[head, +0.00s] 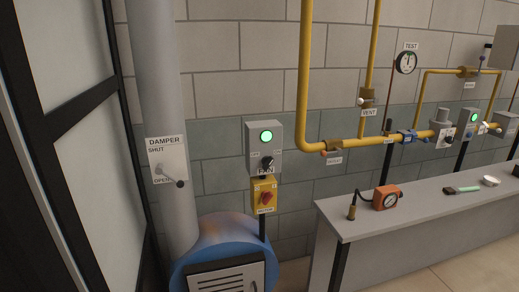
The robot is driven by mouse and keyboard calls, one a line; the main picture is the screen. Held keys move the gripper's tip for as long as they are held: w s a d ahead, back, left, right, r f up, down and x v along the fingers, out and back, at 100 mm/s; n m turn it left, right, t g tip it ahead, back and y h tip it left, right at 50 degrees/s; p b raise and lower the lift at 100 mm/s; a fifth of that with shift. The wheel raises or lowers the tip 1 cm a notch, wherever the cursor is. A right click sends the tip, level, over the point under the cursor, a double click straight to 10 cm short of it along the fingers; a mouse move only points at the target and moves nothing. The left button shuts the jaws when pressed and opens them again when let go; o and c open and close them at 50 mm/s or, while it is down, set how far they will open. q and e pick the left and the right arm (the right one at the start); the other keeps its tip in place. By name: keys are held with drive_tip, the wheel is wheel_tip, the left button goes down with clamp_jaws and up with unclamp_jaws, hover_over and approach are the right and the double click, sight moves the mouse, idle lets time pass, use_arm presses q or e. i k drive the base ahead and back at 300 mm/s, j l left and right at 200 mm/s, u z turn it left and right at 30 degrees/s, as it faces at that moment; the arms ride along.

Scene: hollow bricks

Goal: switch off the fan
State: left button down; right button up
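A grey control box (264,148) hangs on the brick wall in the middle of the head view. Its round green lamp (266,137) is lit. Below the lamp is a black knob (267,162) over a partly covered label that seems to read FAN. Under the box is a yellow switch box (257,205) with a red rotary handle (265,198). The handle's exact setting is too small to read. Below stands a rounded blue housing (190,268) with a louvred grey panel. Neither of my grippers is in view.
A grey duct with a damper plate (167,152) and lever stands left of the control box. A dark-framed glazed door (75,120) is at far left. Yellow pipes (304,85) run along the wall. A grey bench (340,220) at right holds an orange gauge (387,197).

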sight(267, 161)
drive_tip(key=i+j, duration=0.1)
drive_tip(key=i, duration=0.4)
drive_tip(key=i+j, duration=0.1)
drive_tip(key=i, duration=0.4)
drive_tip(key=z, duration=0.05)
